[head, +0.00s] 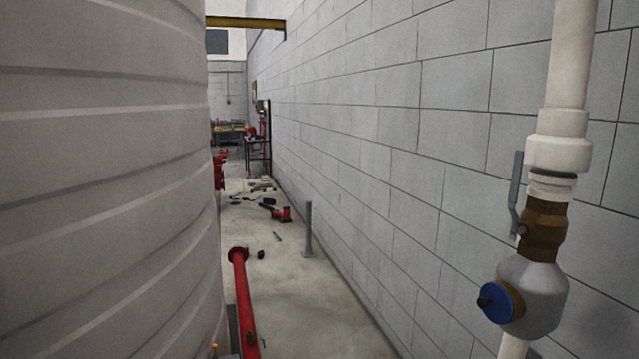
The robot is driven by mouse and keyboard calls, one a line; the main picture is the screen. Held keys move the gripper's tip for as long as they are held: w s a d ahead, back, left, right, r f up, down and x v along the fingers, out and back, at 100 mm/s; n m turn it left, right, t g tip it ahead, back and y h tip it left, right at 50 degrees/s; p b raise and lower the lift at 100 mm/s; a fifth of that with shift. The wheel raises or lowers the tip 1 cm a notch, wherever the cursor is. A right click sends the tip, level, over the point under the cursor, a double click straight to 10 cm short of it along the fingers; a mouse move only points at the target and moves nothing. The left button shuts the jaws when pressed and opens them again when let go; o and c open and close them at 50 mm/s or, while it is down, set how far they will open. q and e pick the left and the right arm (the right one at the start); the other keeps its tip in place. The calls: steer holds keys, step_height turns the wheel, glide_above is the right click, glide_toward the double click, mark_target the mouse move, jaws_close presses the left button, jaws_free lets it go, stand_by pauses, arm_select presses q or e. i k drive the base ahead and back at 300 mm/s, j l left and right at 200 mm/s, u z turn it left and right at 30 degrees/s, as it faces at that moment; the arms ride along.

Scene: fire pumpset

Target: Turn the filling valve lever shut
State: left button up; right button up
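A vertical white pipe (571,62) runs along the block wall at the right of the head view. A brass valve body (544,228) sits in the pipe's lower part. Its grey lever (516,193) stands upright on the left side of the valve, roughly in line with the pipe. Below it is a grey fitting (540,292) with a round blue knob or cap (497,303) facing left. Neither of my grippers is in view.
A large ribbed grey tank (100,170) fills the left. A block wall (400,130) bounds the right. Between them, a narrow concrete floor (300,290) holds a red pipe (242,300), a grey post (308,230), a red tool (278,212) and scattered small items.

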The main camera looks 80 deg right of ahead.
mark_target(519, 156)
steer(key=z, duration=3.4)
